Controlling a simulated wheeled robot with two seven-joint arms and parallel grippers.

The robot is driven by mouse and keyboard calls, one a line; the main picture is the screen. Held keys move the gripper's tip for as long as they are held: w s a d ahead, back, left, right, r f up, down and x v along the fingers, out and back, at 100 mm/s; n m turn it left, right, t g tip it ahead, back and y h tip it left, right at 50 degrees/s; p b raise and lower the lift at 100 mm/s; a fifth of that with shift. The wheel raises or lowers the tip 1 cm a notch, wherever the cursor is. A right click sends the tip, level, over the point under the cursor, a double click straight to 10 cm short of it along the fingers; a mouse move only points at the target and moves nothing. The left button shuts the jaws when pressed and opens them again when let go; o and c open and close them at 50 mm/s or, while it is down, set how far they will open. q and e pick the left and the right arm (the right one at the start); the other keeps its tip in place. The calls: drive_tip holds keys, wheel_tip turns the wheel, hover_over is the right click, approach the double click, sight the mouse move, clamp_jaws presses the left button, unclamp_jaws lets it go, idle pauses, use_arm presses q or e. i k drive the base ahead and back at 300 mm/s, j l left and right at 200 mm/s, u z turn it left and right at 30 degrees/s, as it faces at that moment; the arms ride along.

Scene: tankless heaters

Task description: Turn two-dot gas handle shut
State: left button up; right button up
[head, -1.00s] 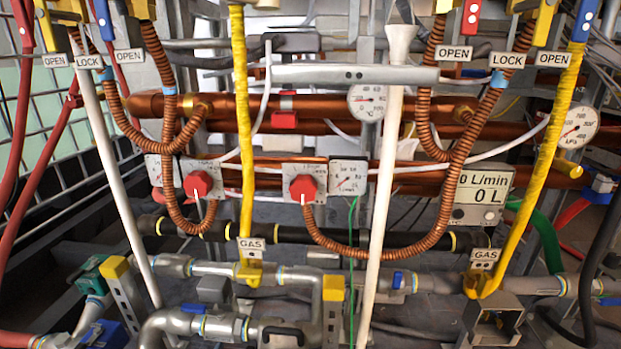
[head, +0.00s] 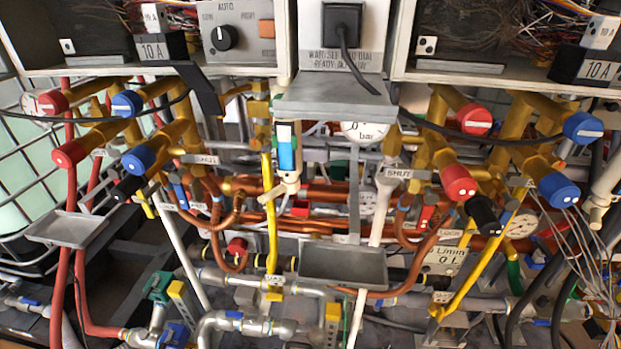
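On the right heater's pipework, a black knob (head: 483,212) sits low beside the yellow gas pipe (head: 482,262). Small pale dots show on its end, apparently two. A matching black knob (head: 128,188) is on the left heater. The picture does not label either knob as gas. A GAS tag (head: 442,297) is at the foot of the right yellow pipe, and another GAS tag (head: 276,282) is at the left one. Which way the right black knob is set is too small to read. Neither of my grippers is in view.
Red knob (head: 458,185) and blue knob (head: 557,190) stand close around the right black knob. Thin grey wires (head: 590,240) hang to its right. A grey tray (head: 343,266) juts out at the middle, and control boxes (head: 480,75) overhang above.

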sight(440, 314)
drive_tip(key=z, duration=0.35)
drive_tip(key=i+l+z, duration=0.1)
drive_tip(key=z, duration=0.25)
drive_tip(key=i+z, duration=0.1)
drive_tip(key=z, duration=0.25)
